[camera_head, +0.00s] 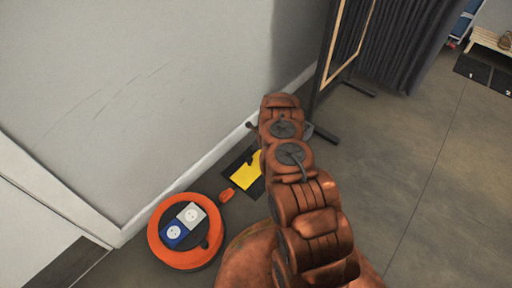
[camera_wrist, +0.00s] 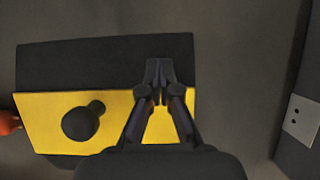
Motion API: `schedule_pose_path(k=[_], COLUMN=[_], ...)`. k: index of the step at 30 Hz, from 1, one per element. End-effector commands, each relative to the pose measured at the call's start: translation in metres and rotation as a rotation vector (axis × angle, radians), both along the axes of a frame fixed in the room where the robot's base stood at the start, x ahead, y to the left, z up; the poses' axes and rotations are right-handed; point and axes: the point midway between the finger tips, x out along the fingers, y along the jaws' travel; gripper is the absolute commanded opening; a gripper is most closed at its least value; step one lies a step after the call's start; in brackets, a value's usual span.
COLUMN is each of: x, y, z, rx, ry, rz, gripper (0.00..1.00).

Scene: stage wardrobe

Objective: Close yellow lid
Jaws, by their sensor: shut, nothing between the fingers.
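The yellow lid (camera_wrist: 50,112) is a flat panel with a round black knob (camera_wrist: 80,123) on it. It covers the near part of a dark rectangular piece (camera_wrist: 90,60), whose far part is bare; I cannot tell the lid's tilt. In the head view the yellow lid (camera_head: 243,175) lies low by the wall, partly hidden by my arm. My gripper (camera_wrist: 158,67) is shut and empty. In the wrist view its fingers cross the lid's right part and its tips appear over the dark part; contact cannot be told. The fingertips are hidden in the head view.
An orange reel (camera_head: 157,246) with blue and white sockets stands near the wall, beside a small orange piece (camera_head: 227,194). A dark framed screen (camera_head: 326,70) stands beyond my arm. Grey floor (camera_head: 420,170) to the right is clear.

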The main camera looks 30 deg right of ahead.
Motion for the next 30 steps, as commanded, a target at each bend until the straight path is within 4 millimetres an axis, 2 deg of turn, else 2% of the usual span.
schedule_pose_path(k=[17,20,28,30], x=[0.001,0.001,0.003,0.009], y=[0.003,0.003,0.003,0.006], z=[0.002,0.008,0.043,0.051], rx=[0.0,0.0,0.001,-0.001], ry=[-0.001,-0.001,-0.003,-0.002], rz=[0.004,0.004,0.004,0.008], gripper=[0.0,0.0,0.0,0.0])
